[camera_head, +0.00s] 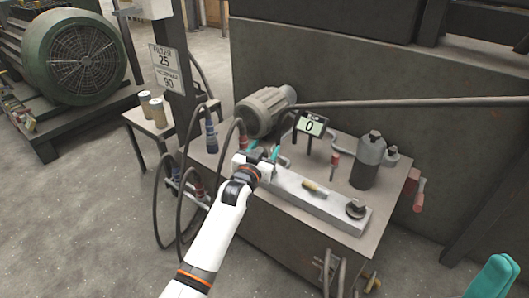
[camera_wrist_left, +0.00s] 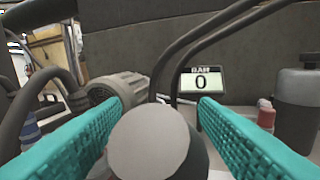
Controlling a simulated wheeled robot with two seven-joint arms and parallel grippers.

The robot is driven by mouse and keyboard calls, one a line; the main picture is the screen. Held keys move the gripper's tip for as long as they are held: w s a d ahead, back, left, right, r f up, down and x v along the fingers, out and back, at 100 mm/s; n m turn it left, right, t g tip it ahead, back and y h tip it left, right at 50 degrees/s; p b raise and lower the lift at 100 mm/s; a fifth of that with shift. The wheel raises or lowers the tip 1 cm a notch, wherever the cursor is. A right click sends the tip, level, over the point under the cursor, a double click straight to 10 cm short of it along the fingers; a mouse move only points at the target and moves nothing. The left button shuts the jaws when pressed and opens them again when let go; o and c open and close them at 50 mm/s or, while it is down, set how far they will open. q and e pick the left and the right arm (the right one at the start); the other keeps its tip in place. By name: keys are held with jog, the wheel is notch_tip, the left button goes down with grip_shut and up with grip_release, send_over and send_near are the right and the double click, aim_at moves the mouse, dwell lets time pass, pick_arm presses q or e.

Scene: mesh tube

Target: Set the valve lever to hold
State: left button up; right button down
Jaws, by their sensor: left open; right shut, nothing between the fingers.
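My left gripper (camera_head: 263,152) is over the left end of the pale manifold block (camera_head: 290,188). Its teal fingers are open. In the left wrist view a dark rounded part with a pale flat end (camera_wrist_left: 148,142) stands between the fingers, with no clear grip on it; I cannot tell whether it is the valve lever's knob. The gripper hides that end of the block in the head view. A brass-coloured handle (camera_head: 314,187) lies on the block, and a dark round knob (camera_head: 355,208) is at its right end. My right gripper (camera_head: 493,277) is shut and empty at the lower right.
A display (camera_head: 310,125) reads 0; its BAR label shows in the left wrist view (camera_wrist_left: 202,80). A motor (camera_head: 264,110), a red-topped part (camera_head: 335,162) and a grey bottle (camera_head: 367,162) stand behind the block. Hoses (camera_head: 158,190) hang at the left.

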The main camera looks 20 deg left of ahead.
pick_arm(q)
grip_shut()
dwell(0.3)
